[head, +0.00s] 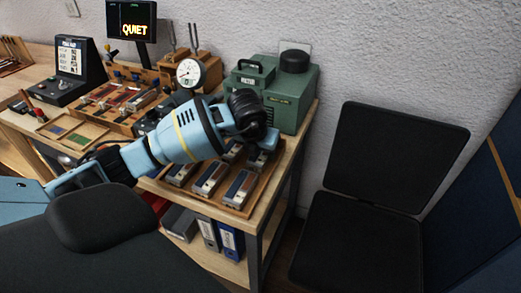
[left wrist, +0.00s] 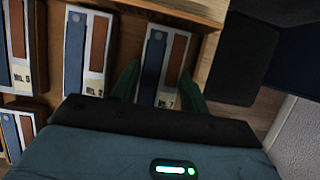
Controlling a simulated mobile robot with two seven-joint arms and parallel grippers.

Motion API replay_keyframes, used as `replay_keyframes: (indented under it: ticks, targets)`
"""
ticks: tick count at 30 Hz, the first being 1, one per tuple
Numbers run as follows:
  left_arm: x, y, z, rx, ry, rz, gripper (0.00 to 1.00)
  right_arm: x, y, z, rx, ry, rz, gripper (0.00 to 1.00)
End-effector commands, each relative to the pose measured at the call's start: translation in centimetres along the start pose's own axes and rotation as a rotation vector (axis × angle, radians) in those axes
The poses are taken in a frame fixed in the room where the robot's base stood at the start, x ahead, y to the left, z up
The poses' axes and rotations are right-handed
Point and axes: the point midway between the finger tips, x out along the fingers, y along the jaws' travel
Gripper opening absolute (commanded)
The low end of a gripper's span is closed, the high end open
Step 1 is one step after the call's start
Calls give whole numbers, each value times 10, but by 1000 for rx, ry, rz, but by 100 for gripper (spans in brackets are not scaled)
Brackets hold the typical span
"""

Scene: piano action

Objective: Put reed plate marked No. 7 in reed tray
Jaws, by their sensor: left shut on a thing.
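My left gripper (head: 264,146) reaches over the back right corner of a wooden tray (head: 236,210) on the bench. In the left wrist view its two fingers (left wrist: 160,72) are shut on a reed plate (left wrist: 151,57) with blue, white and brown strips. A plate marked No. 5 (left wrist: 17,45) is further left. In the head view several similar plates (head: 210,178) lie in the tray. My right gripper is out of view.
A green machine (head: 288,100) stands behind the gripper at the bench's back right. A dial gauge (head: 190,73) and a rack of tools (head: 118,98) are further left. A small tray (head: 72,131) sits at the front left. A black chair (head: 395,155) is right of the bench.

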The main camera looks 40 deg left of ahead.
Motion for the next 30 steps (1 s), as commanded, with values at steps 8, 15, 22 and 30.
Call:
replay_keyframes:
  ticks: [8,15,22,30]
  targets:
    - [2,0,-1,0,0,0,54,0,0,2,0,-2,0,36]
    - [2,0,-1,0,0,0,54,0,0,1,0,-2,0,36]
    - [-14,0,1,0,-3,-2,54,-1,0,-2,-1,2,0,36]
    - [-67,0,1,1,-4,-1,54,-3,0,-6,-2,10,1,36]
